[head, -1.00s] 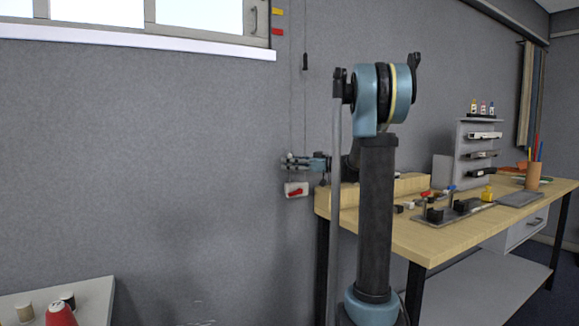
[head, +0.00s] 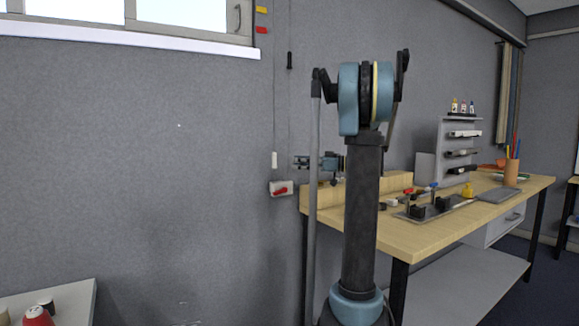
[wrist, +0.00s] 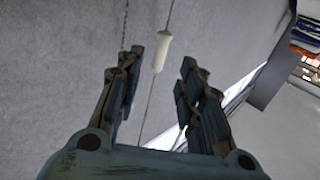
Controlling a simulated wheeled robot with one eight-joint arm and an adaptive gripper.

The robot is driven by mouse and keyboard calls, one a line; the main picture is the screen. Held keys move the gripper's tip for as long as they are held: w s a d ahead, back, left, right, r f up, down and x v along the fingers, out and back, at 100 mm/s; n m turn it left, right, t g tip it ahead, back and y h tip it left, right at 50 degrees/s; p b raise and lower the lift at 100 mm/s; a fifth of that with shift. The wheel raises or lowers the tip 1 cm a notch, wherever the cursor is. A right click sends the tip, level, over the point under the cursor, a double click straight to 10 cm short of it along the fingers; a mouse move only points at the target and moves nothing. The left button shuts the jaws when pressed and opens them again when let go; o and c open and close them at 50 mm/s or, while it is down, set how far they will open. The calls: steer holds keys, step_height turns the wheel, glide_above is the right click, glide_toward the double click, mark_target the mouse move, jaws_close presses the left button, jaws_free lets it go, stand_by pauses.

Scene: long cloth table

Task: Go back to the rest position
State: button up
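My gripper (head: 300,162) shows in the head view left of my arm column, pointing left beside the grey wall. In the wrist view my gripper (wrist: 160,66) is open, with a clear gap between its two dark fingers. A white cord knob (wrist: 162,50) hangs beyond the fingertips, in line with the gap and apart from both fingers. In the head view the white knob (head: 274,160) hangs just left of the fingertips. Nothing is held.
A second cord carries a black knob (head: 289,60). A white box with a red switch (head: 281,188) is on the wall below. A wooden workbench (head: 425,232) with tools and a small shelf (head: 458,140) stands right. A white table with spools (head: 75,296) is lower left.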

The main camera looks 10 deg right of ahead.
steer(key=shift+s+d, duration=0.25)
steer(key=shift+d, duration=0.4)
steer(key=shift+f, duration=0.1)
steer(key=s+a+f+m+g+h, duration=0.2)
steer(key=s+a+f+m+h, duration=0.2)
steer(key=s+f, duration=0.5)
steer(key=s+a+f+m+g+h, duration=0.1)
steer(key=s+a+f+m+h, duration=0.4)
steer(key=s, duration=0.7)
steer(key=s+d+f+m+h, duration=0.2)
steer(key=s+d+f+h, duration=0.2)
steer(key=s+f, duration=0.5)
steer(key=s+d+f+m+h, duration=0.3)
steer(key=s+d+f+h, duration=0.1)
steer(key=s+d+f, duration=0.3)
step_height(320, 180, down, 3)
steer(key=shift+s+d, duration=0.2)
steer(key=shift+s, duration=1)
